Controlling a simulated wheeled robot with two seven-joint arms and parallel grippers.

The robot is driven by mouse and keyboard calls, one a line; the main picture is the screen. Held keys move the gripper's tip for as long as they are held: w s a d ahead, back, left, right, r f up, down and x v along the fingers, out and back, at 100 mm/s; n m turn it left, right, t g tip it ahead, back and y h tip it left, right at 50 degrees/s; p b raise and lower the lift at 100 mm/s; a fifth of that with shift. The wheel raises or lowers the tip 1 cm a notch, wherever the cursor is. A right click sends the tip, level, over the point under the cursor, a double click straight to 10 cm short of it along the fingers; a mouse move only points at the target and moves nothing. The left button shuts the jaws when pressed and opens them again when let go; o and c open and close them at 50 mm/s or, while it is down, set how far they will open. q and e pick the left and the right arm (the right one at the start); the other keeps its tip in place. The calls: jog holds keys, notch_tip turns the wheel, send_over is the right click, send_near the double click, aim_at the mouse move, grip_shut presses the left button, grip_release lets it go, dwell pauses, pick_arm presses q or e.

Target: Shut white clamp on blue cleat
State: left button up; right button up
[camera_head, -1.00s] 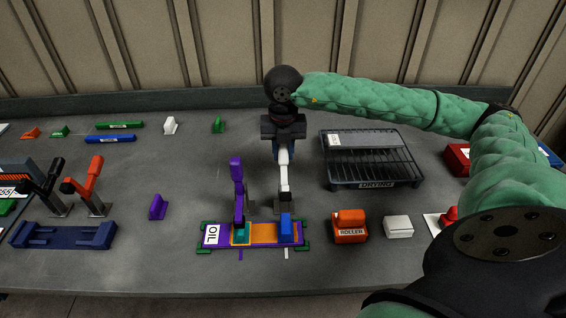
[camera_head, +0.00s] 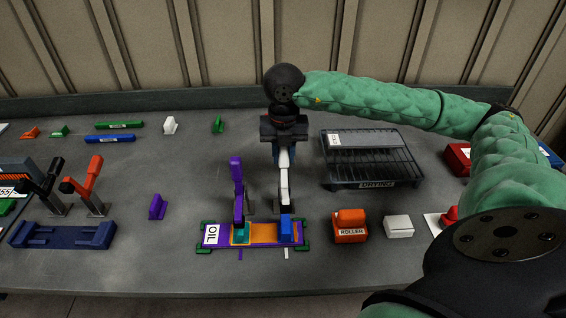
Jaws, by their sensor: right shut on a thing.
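The white clamp (camera_head: 284,186) stands behind the belt plate with its handle pointing up. My right gripper (camera_head: 284,150) is shut on the upper part of that handle, reaching down from above. The blue cleat (camera_head: 286,229) sits at the right end of the orange strip, in front of the white clamp. The clamp's arm is raised and does not press on the cleat. My left gripper is not in view.
A purple clamp (camera_head: 238,190) stands just left, by a teal cleat (camera_head: 240,233) on the purple plate (camera_head: 212,236) marked OIL. An orange roller block (camera_head: 350,226) and a white block (camera_head: 398,227) stand to the right. A dark drying rack (camera_head: 370,160) stands behind them.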

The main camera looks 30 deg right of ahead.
jog(key=shift+s+a+r, duration=0.15)
jog(key=shift+s+a, duration=0.3)
jog(key=shift+s, duration=0.3)
jog(key=shift+s+b, duration=0.1)
jog(key=shift+b, duration=0.2)
jog(key=shift+s+a+r, duration=0.1)
jog(key=shift+s+a, duration=0.35)
jog(key=shift+s, duration=0.2)
jog(key=shift+s+b, duration=0.1)
jog(key=shift+b, duration=0.2)
jog(key=shift+s+a+f, duration=0.25)
jog(key=shift+s+a, duration=0.05)
jog(key=shift+s, duration=0.1)
jog(key=shift+s+a, duration=0.1)
jog(key=shift+s, duration=0.05)
jog(key=shift+r, duration=0.1)
